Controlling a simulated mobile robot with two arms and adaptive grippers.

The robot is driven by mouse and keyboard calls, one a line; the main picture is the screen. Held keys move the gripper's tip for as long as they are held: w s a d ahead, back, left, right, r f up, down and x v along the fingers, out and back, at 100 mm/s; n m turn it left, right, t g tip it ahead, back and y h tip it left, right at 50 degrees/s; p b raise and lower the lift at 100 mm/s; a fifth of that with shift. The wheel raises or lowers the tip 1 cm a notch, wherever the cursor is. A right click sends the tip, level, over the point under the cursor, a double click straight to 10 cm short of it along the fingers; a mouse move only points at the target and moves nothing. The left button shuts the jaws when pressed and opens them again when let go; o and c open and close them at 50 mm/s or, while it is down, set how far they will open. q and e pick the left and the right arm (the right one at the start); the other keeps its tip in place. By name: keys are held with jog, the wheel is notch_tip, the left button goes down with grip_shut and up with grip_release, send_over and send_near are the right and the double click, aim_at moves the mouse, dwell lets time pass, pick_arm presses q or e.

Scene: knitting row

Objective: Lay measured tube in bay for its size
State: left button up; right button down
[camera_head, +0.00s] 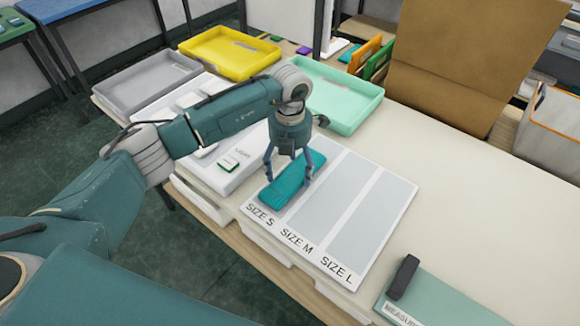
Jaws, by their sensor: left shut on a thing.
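The tube is a flat teal piece (284,188) lying along the SIZE S bay of a white and grey sizing board (404,193). My left gripper (289,175) points down over it with a finger on either side, shut on the tube. The tube looks to be at the surface of the bay; whether it touches fully I cannot tell. The SIZE M bay (312,215) and the SIZE L bay (360,220) are empty. My right gripper is not in view.
A grey tray (150,97), a yellow tray (190,45) and a mint tray (345,128) stand behind. A white machine with a green button (229,163) is left of the board. A green measuring board (450,306) lies front right. The table's right side (480,200) is clear.

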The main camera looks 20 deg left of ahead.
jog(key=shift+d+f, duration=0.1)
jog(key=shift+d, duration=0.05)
pick_arm(q)
jog(key=shift+f, duration=0.2)
jog(key=o, duration=0.8)
jog(key=shift+r, duration=0.1)
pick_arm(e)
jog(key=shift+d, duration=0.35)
pick_arm(q)
jog(key=shift+o, duration=0.2)
jog(key=shift+r, duration=0.25)
jog(key=shift+w+r, duration=0.1)
jog(key=shift+r, duration=0.3)
notch_tip(320, 180, up, 11)
jog(key=b, duration=0.2)
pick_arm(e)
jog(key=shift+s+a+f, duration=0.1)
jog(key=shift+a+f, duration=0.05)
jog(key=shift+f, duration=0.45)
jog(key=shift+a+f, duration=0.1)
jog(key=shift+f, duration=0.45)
